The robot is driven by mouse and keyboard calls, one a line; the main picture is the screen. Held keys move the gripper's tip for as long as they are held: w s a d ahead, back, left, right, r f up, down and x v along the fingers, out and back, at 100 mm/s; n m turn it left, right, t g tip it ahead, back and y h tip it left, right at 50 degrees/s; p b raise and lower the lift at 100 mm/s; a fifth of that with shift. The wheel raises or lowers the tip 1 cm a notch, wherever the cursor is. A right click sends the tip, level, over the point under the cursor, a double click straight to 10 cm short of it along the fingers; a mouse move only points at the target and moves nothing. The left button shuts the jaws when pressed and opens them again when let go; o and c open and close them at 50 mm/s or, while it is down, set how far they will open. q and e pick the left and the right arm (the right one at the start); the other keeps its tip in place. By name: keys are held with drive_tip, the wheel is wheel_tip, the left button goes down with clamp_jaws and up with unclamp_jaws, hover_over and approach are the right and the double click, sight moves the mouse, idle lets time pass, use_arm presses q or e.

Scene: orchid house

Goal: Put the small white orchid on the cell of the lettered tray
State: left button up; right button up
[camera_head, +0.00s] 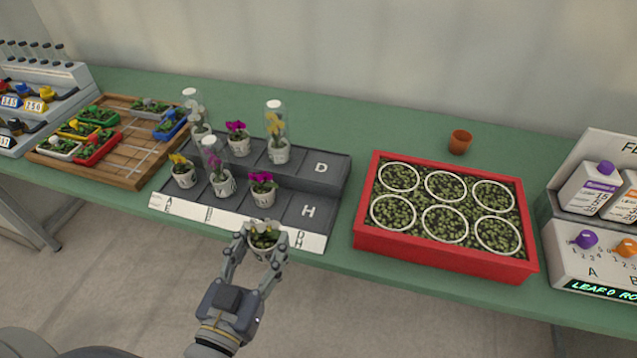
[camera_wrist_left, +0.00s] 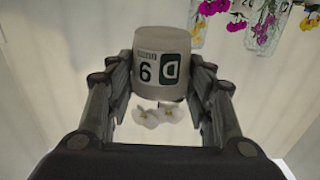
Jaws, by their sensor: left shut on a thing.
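My left gripper (camera_head: 264,246) is shut on a small pot of the white orchid (camera_head: 263,240), held in the air at the front edge of the lettered tray. In the left wrist view the pale pot (camera_wrist_left: 165,65) sits between both fingers, its D label upside down, with white blooms (camera_wrist_left: 160,115) below it. The lettered tray (camera_head: 322,168) is dark grey and stepped, with a white lettered front strip. Its right-hand cells D and H (camera_head: 308,211) are bare. Its other cells hold yellow, magenta and pale orchids in white pots, some under clear covers. My right gripper is not in view.
A red planter (camera_head: 440,258) with white rings stands right of the tray. A small terracotta pot (camera_head: 460,141) stands behind it. A wooden board (camera_head: 120,155) with coloured seedling trays lies left. Tall clear covers (camera_head: 276,112) rise from the lettered tray. A dosing machine (camera_head: 595,265) stands far right.

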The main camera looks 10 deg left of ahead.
sight(265, 246)
use_arm(q)
drive_tip(key=f+h, duration=0.1)
drive_tip(key=w+f+m, duration=0.1)
drive_tip(key=w+f+h, duration=0.1)
drive_tip(key=f, duration=0.1)
drive_tip(key=shift+w+a+m+h, duration=0.25)
drive_tip(key=shift+a+m+h, duration=0.05)
drive_tip(key=shift+a, duration=0.1)
drive_tip(key=w+a+f, duration=0.3)
drive_tip(key=w+a, duration=0.1)
drive_tip(key=a, duration=0.2)
drive_tip(key=shift+w+m+h, duration=0.2)
drive_tip(key=shift+m+h, duration=0.2)
drive_tip(key=shift+d, duration=0.1)
